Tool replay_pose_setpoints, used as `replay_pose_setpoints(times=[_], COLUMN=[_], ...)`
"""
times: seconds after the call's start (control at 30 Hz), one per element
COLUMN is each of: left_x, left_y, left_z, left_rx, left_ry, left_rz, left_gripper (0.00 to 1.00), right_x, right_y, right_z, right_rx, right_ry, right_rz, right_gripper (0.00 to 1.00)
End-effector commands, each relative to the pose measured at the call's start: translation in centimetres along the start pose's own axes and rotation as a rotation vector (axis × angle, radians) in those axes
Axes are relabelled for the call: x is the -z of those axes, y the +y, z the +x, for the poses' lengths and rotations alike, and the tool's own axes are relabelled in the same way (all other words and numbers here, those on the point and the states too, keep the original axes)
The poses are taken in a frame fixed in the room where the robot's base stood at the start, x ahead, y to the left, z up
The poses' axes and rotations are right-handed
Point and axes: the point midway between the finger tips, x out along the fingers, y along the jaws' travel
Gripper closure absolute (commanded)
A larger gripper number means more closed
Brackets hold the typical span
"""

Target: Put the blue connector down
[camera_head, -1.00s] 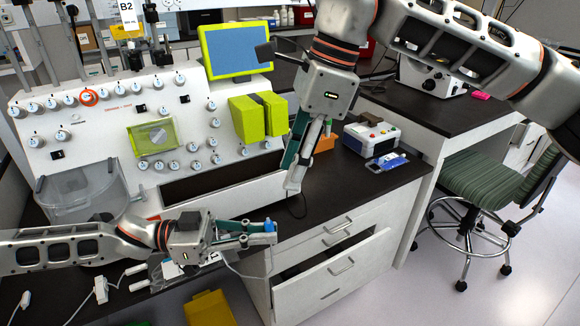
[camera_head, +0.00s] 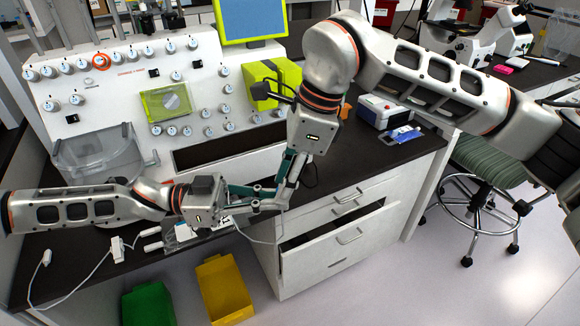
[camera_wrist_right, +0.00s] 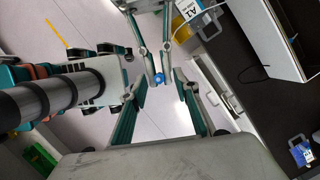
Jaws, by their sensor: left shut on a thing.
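The blue connector (camera_wrist_right: 158,79) shows in the right wrist view, between the fingertips of my left gripper (camera_wrist_right: 157,70), which is shut on it. In the head view my left gripper (camera_head: 268,197) is held in front of the white machine, above the bench's front edge. My right gripper (camera_head: 284,192) comes down from above and meets it there, hiding the connector. In the right wrist view my right gripper (camera_wrist_right: 160,98) is open, its two fingers on either side of the connector with gaps visible.
A yellow bin (camera_head: 238,312) and a green bin (camera_head: 148,305) stand on the floor below. A drawer (camera_head: 345,240) under the bench is pulled open. A white cable hangs near the left gripper. A small white device (camera_head: 385,112) and a blue item (camera_head: 403,134) sit on the bench at right.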

Motion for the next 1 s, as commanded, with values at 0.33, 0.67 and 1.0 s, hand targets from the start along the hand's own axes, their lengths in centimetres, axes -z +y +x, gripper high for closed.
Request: replay_pose_setpoints(times=[0.33, 0.67, 1.0], left_x=[0.0, 0.0, 0.0], left_y=[0.0, 0.0, 0.0], left_z=[0.0, 0.0, 0.0], left_rx=[0.0, 0.0, 0.0], left_ry=[0.0, 0.0, 0.0], left_rz=[0.0, 0.0, 0.0], left_gripper=[1.0, 1.0, 1.0], right_x=[0.0, 0.0, 0.0], right_y=[0.0, 0.0, -0.1], right_z=[0.4, 0.4, -0.8], right_rx=[-0.001, 0.0, 0.003], right_ry=[0.0, 0.0, 0.0], right_rz=[0.0, 0.0, 0.001], right_gripper=[0.69, 0.69, 0.69])
